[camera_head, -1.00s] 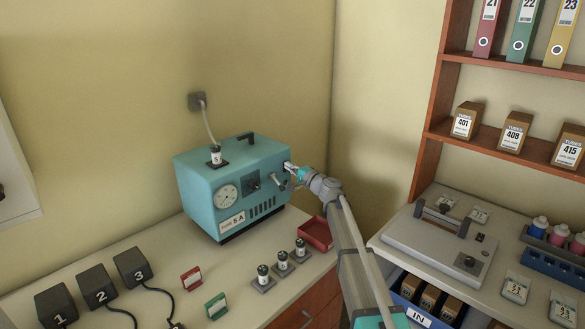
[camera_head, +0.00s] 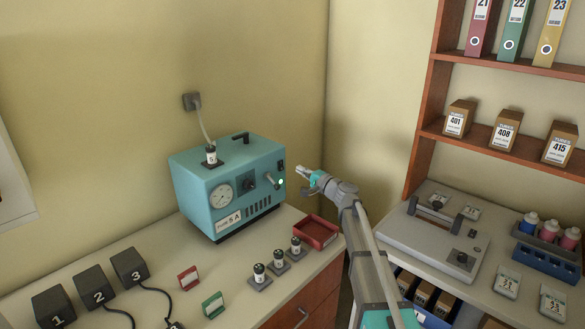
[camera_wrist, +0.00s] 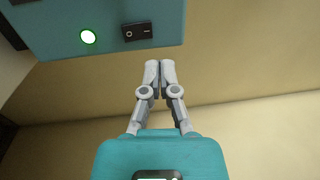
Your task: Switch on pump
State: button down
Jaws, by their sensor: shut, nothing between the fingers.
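The pump (camera_head: 205,195) is a teal box with a round gauge, a knob, a lever and a label that appears to read 5 A. It stands on the bench against the wall. On its right side a small black rocker switch (camera_head: 281,166) sits near a lit green lamp (camera_head: 281,181). The wrist view shows the switch (camera_wrist: 136,31), marked O and a dash, and the glowing green lamp (camera_wrist: 88,37). I cannot tell which half of the rocker is pressed. My gripper (camera_head: 299,169) is shut and empty, just right of the pump, apart from the switch.
A red tray (camera_head: 316,233) and several small vials on dark bases stand in front of the pump. Black numbered blocks (camera_head: 130,266) with cables are at the left. A grey case (camera_head: 437,240) is on the right bench. The air right of my gripper is clear.

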jog(key=v, duration=0.6)
jog(key=shift+r+p, duration=0.3)
jog(key=shift+r, duration=0.4)
jog(key=shift+d, duration=0.1)
jog(key=s+d+f+n+g+h+p, duration=0.1)
jog(key=s+f+n+g+h, duration=0.25)
jog(key=s+f, duration=0.35)
jog(key=s+d+f+n+g+h, duration=0.25)
jog(key=s+f+g, duration=0.2)
jog(key=s, duration=0.55)
jog(key=s+d+f+g+h, duration=0.1)
jog(key=s+d+f+h, duration=0.1)
jog(key=s+d+h, duration=0.1)
jog(key=s+d+f+n+g+h, duration=0.1)
jog(key=s+d+f+h, duration=0.1)
jog(key=s+d, duration=0.4)
jog(key=s+d+f+g+h+p, duration=0.1)
jog(key=s+d+f+h, duration=0.2)
jog(key=s, duration=0.4)
jog(key=shift+s+d+n+g+h, duration=0.35)
jog(key=shift+d+h, duration=0.25)
jog(key=shift+d, duration=0.55)
